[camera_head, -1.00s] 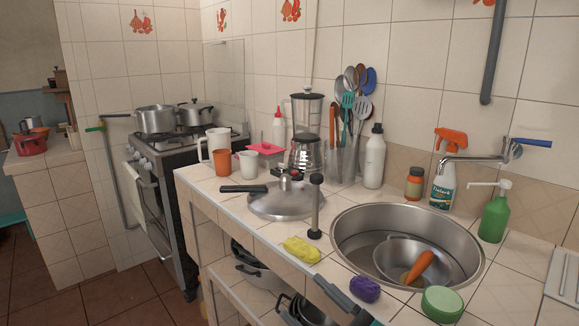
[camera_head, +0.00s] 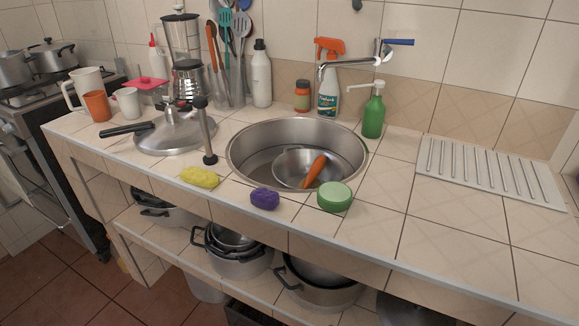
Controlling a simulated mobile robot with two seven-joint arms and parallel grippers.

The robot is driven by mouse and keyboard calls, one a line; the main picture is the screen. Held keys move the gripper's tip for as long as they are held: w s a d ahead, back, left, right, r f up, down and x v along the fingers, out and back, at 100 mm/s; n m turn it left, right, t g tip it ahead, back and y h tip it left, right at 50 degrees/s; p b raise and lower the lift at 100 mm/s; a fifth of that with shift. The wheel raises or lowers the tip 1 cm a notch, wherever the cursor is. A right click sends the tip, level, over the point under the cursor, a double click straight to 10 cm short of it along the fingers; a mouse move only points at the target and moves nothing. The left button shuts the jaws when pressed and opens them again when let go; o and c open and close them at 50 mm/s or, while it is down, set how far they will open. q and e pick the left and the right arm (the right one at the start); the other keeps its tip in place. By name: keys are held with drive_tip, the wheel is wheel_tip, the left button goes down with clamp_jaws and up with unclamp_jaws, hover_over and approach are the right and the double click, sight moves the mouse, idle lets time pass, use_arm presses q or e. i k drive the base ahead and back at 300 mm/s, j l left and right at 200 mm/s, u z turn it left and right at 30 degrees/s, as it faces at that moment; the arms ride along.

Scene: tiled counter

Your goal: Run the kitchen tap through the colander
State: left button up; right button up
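The metal colander (camera_head: 291,164) sits inside the round steel sink (camera_head: 243,164), with an orange carrot (camera_head: 316,170) leaning in it. The wall-mounted kitchen tap (camera_head: 352,56) has a chrome spout reaching left over the back of the sink and a blue lever (camera_head: 398,42) pointing right. No water stream shows under the spout. The spout end is above and behind the colander, apart from it. Neither of my grippers shows in the head view.
A spray bottle (camera_head: 328,92), an orange-brown jar (camera_head: 302,96) and a green soap dispenser (camera_head: 373,112) stand behind the sink. A yellow sponge (camera_head: 199,177), purple sponge (camera_head: 265,198) and green round item (camera_head: 334,196) lie in front. The counter right of the sink is clear before the drainboard (camera_head: 490,175).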

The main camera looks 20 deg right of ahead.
sight(378, 41)
drive_tip(key=z, duration=1.25)
